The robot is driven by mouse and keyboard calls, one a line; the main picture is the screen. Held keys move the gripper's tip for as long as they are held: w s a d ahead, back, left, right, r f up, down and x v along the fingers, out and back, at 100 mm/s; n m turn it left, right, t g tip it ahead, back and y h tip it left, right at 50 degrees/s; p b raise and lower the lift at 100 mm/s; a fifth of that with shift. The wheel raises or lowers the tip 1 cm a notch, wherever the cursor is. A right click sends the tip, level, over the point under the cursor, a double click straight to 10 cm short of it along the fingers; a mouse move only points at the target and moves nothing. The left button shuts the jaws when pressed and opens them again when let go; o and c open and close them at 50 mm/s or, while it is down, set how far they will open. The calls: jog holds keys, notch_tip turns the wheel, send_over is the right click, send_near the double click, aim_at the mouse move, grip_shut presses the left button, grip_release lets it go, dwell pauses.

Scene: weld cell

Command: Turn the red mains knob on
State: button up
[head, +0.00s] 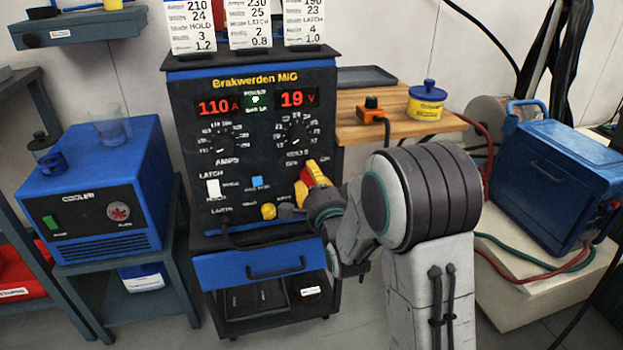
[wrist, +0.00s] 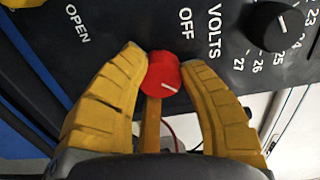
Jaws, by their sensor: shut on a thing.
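The red mains knob (wrist: 164,72) sits on the black front panel of the welder (head: 250,130), below the volts dial. My gripper (wrist: 165,72) has its two yellow fingers shut on the knob, one on each side. A short white mark shows on the knob, slanting to the lower right in the wrist view. An OFF label is beside the knob in that view. In the head view my gripper (head: 309,183) reaches the panel's lower right and partly hides the knob (head: 319,173). The displays read 110 A and 19 V, and a green power light is lit.
The volts dial (wrist: 274,27) is close to my fingers. A white switch (head: 213,188), a blue switch (head: 257,182) and a yellow knob (head: 268,211) are left of my gripper. A blue cooler (head: 95,190) stands left, a wooden shelf (head: 385,128) right.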

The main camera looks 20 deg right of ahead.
jog(key=shift+d+r+m, duration=0.2)
jog(key=shift+r+m, duration=0.05)
jog(key=shift+m, duration=0.25)
jog(key=o, duration=0.9)
jog(key=shift+w+d, duration=0.1)
jog(key=o, duration=0.3)
jog(key=shift+f, duration=0.2)
jog(key=shift+o, duration=0.2)
